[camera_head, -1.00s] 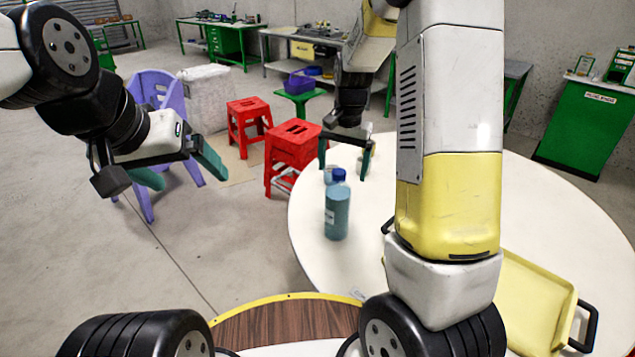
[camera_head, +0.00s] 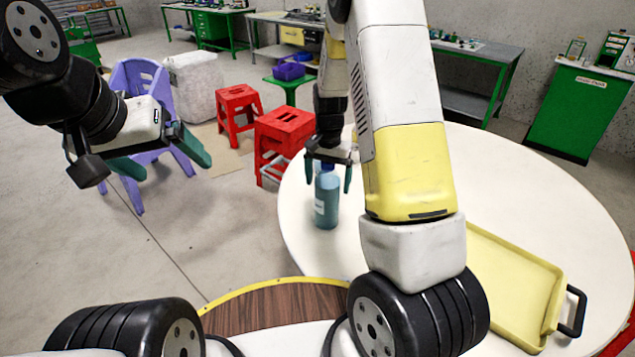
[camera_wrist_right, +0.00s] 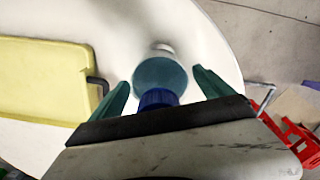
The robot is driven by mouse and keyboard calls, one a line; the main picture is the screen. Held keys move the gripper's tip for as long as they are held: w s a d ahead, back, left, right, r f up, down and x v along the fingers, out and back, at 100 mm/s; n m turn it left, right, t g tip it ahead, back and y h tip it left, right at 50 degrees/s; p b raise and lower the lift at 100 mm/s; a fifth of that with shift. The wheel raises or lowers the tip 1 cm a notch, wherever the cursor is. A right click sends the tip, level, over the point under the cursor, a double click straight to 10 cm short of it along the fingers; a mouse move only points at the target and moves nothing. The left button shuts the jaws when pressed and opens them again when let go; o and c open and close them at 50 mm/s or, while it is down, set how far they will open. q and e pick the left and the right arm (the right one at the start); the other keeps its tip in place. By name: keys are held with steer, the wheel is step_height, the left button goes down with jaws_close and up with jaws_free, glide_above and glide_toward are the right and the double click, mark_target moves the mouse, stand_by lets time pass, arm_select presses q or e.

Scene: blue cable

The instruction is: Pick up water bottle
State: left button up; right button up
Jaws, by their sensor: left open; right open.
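The water bottle (camera_head: 326,203), a teal bottle with a blue cap and a pale label, stands upright near the left edge of the white round table (camera_head: 540,190). My right gripper (camera_head: 328,178) is open above it, its fingers on either side of the cap. In the right wrist view the bottle (camera_wrist_right: 159,78) shows between the two teal fingertips of the right gripper (camera_wrist_right: 162,88), with space on both sides. My left gripper (camera_head: 158,160) is open and empty, out over the floor left of the table.
A yellow tray (camera_head: 490,290) with black handles lies on the table's right front. Red stools (camera_head: 278,140) and a purple chair (camera_head: 140,90) stand on the floor to the left.

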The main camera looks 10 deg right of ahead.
jaws_close()
steer(key=shift+r, duration=0.1)
steer(key=shift+r, duration=0.1)
stand_by(0.3)
